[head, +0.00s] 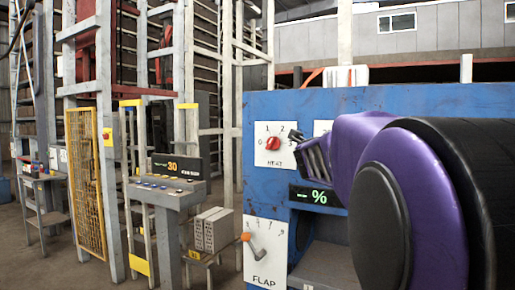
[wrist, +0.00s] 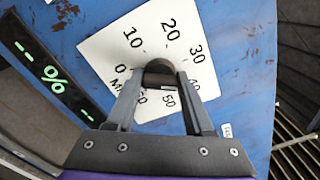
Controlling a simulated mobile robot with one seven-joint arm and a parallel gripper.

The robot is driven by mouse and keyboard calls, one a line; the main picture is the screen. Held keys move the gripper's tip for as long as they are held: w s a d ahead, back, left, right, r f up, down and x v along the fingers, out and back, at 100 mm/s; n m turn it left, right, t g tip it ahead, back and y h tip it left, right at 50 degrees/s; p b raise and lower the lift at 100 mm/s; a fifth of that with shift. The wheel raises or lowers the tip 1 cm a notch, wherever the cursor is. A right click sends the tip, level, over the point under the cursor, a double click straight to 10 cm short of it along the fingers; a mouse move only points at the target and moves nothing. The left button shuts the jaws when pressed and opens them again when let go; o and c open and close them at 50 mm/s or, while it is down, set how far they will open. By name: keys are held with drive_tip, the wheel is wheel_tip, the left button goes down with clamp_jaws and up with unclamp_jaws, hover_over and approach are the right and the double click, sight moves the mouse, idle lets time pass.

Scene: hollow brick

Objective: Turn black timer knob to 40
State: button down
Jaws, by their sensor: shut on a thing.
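The black timer knob (wrist: 160,74) sits on a white dial plate (wrist: 113,47) marked 0 to 60 in the wrist view. The plate appears rotated there, with 20 at the top and 50 below the knob. My gripper (wrist: 164,82) is shut on the knob, one grey finger on each side. The knob's pointer is mostly hidden, so I cannot tell its setting. In the head view my gripper (head: 308,150) is at the blue panel (head: 262,187), and it and my purple arm cover most of the timer dial. A sliver of the dial plate (head: 322,127) shows there.
A red HEAT knob (head: 272,143) is left of my gripper. A green "- %" display (head: 314,196) lies below. An orange-tipped FLAP lever (head: 247,238) is lower left. A control desk (head: 168,190) and grey hollow bricks (head: 213,229) stand further left.

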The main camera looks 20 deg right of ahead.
drive_tip(key=shift+m, duration=1.9)
drive_tip(key=shift+c, duration=1.4)
unclamp_jaws()
drive_tip(key=shift+s+a, duration=0.1)
